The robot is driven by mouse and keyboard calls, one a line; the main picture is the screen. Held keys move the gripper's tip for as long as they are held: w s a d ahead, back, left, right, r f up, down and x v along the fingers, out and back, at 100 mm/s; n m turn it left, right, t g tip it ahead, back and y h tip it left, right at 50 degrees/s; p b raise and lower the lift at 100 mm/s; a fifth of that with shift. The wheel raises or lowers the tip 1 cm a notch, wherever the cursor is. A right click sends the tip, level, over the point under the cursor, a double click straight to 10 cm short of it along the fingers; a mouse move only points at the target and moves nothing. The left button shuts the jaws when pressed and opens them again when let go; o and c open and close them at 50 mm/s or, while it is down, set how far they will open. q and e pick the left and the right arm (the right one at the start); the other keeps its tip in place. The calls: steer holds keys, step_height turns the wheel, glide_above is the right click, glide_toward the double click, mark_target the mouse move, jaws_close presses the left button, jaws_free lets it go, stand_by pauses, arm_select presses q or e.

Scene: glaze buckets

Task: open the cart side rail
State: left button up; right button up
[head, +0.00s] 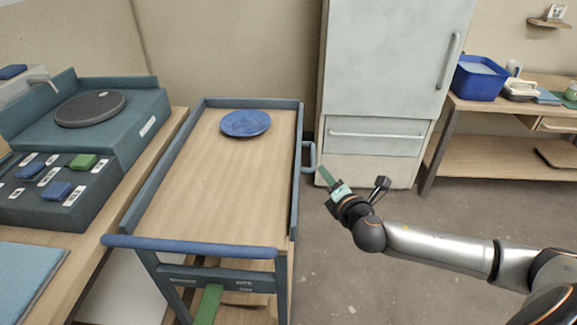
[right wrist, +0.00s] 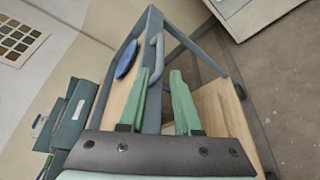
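The cart (head: 215,185) has a wooden top with low blue-grey walls. Its right side rail (head: 297,165) stands upright along the edge, with a grey-blue loop handle (head: 310,158) on its outer face. My right gripper (head: 323,172) is just right of the handle, its green fingers pointing toward the cart. In the right wrist view my right gripper (right wrist: 160,72) is open, and the handle (right wrist: 157,52) shows ahead of the gap between its fingers. I cannot tell whether they touch. My left gripper is out of view.
A blue plate (head: 246,123) lies on the cart top. A fridge (head: 385,80) stands behind to the right. A bench with a blue tub (head: 479,78) is at far right. A workbench with a turntable (head: 90,108) is at left. The floor right of the cart is clear.

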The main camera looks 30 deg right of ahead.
mark_target(313, 154)
steer(key=b+x, duration=0.2)
steer(key=x, duration=0.9)
steer(key=shift+d, duration=0.15)
steer(key=shift+w+d, duration=0.1)
steer(key=shift+w, duration=0.45)
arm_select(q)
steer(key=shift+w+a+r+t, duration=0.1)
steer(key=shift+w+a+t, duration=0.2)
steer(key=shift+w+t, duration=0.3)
arm_select(e)
steer(key=shift+w, duration=0.15)
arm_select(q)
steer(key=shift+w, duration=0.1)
arm_select(e)
jaws_close()
